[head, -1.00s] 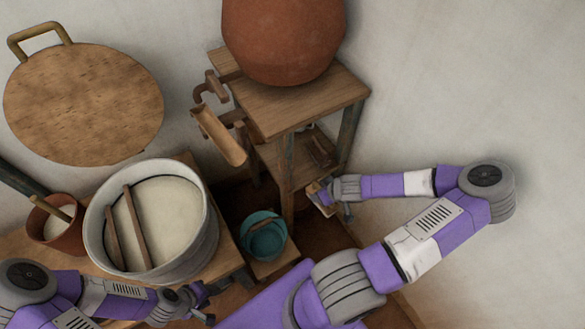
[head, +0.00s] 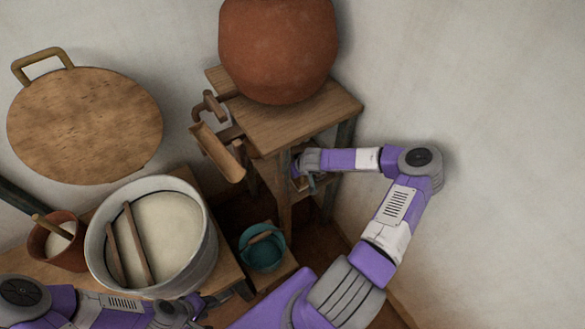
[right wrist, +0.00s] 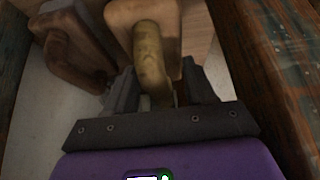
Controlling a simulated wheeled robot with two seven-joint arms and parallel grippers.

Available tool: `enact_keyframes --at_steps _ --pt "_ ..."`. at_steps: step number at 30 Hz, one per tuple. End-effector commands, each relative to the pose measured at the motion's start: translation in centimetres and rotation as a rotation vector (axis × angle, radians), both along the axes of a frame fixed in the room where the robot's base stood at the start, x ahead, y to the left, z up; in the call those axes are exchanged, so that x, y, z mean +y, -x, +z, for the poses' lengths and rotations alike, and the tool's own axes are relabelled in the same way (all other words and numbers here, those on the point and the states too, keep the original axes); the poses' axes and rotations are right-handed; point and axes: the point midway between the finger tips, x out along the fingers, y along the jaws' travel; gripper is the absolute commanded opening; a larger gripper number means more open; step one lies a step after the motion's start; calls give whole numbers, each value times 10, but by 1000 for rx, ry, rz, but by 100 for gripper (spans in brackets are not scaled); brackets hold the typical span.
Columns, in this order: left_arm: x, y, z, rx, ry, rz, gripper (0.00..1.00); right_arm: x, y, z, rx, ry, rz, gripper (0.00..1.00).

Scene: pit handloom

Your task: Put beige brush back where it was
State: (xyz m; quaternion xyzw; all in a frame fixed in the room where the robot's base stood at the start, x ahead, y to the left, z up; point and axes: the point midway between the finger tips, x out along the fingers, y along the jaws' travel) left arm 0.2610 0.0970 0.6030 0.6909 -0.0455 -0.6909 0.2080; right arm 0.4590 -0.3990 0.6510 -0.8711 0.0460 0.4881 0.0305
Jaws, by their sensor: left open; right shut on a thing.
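The beige brush (right wrist: 150,52) shows in the right wrist view, with a pale block and a rounded yellowish handle. My right gripper (right wrist: 158,92) is shut on its handle. In the head view my right gripper (head: 302,180) is at the lower shelf of the wooden stand (head: 285,125), below the top, and mostly hides the brush. A darker brown brush (right wrist: 75,50) lies just left of the beige one in the right wrist view. I cannot tell whether the beige brush touches the shelf. My left gripper (head: 195,310) is open and empty near the bottom edge, beside the large pot.
A big clay pot (head: 278,50) stands on the stand's top. Worn wooden posts (right wrist: 270,70) flank the shelf opening. A metal pot of pale paste (head: 205,255), a clay cup (head: 70,255) and a teal bucket (head: 262,258) stand to the left. The right wall is bare.

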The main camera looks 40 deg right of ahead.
Motion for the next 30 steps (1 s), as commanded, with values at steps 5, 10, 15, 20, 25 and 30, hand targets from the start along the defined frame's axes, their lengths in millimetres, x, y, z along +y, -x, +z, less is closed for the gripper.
enact_keyframes --at_steps 5,10,15,20,25,30 --pt "0 0 5 0 0 0 43 -1 -13 0 0 -1 0 21" --pt "0 0 -3 0 0 0 43 0 -16 -27 2 -5 0 21" --pt "0 0 -5 0 0 0 43 -2 -16 -37 1 0 0 21" --pt "0 0 -4 0 0 0 43 -2 -16 -36 1 0 0 21" --pt "0 0 -4 0 0 0 43 -2 -16 -36 2 0 0 79" --pt "0 0 -4 0 0 0 43 -1 -16 -36 2 0 0 80"
